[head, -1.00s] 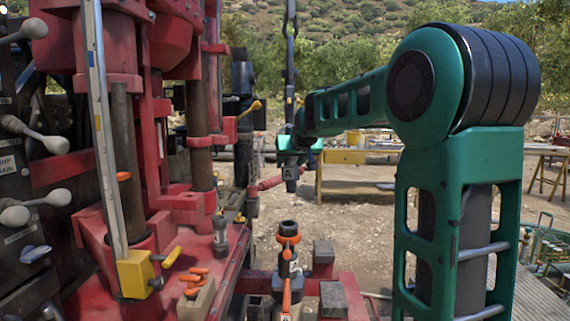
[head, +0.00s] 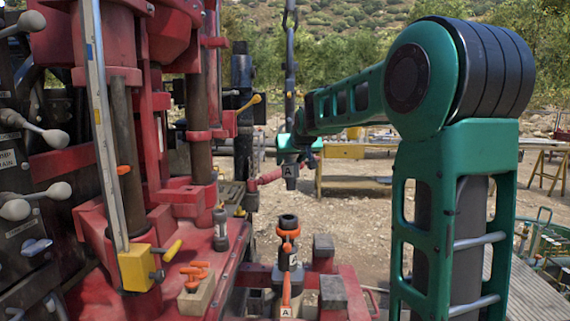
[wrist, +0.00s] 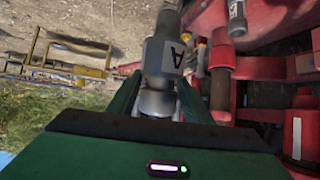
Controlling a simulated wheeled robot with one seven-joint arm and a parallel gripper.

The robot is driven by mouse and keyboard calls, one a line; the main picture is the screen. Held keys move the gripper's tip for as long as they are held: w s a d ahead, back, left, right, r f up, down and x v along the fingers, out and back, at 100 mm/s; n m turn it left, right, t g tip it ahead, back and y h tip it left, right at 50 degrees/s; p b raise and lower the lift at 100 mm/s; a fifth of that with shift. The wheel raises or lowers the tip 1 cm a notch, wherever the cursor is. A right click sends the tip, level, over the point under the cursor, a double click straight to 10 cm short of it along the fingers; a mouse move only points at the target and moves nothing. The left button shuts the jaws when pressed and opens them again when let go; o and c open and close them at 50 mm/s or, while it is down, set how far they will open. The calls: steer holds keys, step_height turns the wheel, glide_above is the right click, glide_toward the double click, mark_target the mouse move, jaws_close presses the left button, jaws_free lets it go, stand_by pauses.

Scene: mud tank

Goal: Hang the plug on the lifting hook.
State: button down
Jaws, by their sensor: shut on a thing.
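The plug, a grey cylinder with a white label "A" (head: 289,171), is held upright in my gripper (head: 296,147). The wrist view shows the plug (wrist: 166,55) between my green jaws, which are shut on it. A dark, slender lifting hook and its line (head: 290,50) hang straight down from the top of the head view, in line with the plug. The hook's lower end meets my gripper and the plug in the picture. I cannot tell whether they touch, because my gripper covers that spot.
A red drilling rig (head: 180,200) with levers fills the left. Below the plug stands a dark post with orange clamps (head: 287,245) on a red frame (head: 345,290). A yellowish bench (head: 350,165) is behind. Open gravel lies between.

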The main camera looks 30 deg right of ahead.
steer(key=shift+r, duration=0.1)
steer(key=c, duration=0.8)
jaws_free()
steer(key=shift+c, duration=0.2)
steer(key=shift+f, duration=0.2)
steer(key=v, duration=1.1)
steer(key=s+a+f+m+g+y, duration=0.1)
steer(key=s+a+f+g, duration=0.1)
steer(key=s+f, duration=0.7)
steer(key=s+a+f+g+y, duration=0.1)
steer(key=s+f+g, duration=0.4)
steer(key=s+f, duration=0.5)
steer(key=s+a+f+m+g+y, duration=0.1)
steer(key=s+a+f+g, duration=0.2)
steer(key=s+f, duration=0.7)
steer(key=s+a, duration=0.1)
steer(key=s, duration=0.9)
steer(key=shift+m+g+y, duration=0.3)
steer(key=shift+y, duration=0.1)
steer(key=shift+f, duration=0.1)
